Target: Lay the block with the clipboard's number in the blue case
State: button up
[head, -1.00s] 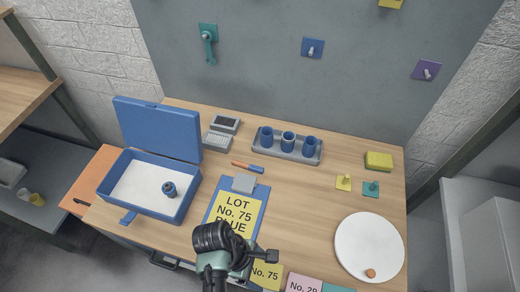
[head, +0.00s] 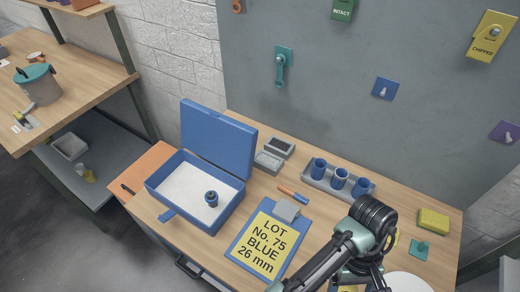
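The clipboard (head: 285,208) lies on the table; its yellow sheet reads LOT No. 75, BLUE, 26 mm. The blue case (head: 205,222) stands open at the left of the table, with its lid up at the back. A small dark blue round piece with a hole (head: 211,199) stands on its white floor. A sliver of a yellow piece (head: 347,288) shows at the bottom edge beneath my arm; its number is not readable now. My gripper (head: 368,276) is at the lower right, right of the clipboard, mostly hidden by my arm; its fingertips cannot be made out.
A grey tray (head: 312,184) holds several blue cups behind my arm. An orange and blue marker (head: 293,195) and a grey device (head: 268,162) lie behind the clipboard. A yellow block (head: 433,221), a teal peg plate (head: 419,249) and a white disc (head: 408,283) are at right.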

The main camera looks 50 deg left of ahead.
aim_at(184, 186)
jog(key=u, duration=0.5)
jog(key=i+j+u, duration=0.25)
jog(key=u, duration=0.15)
jog(key=i+j+u, duration=0.4)
jog(key=k+j, duration=0.05)
jog(key=k, duration=0.05)
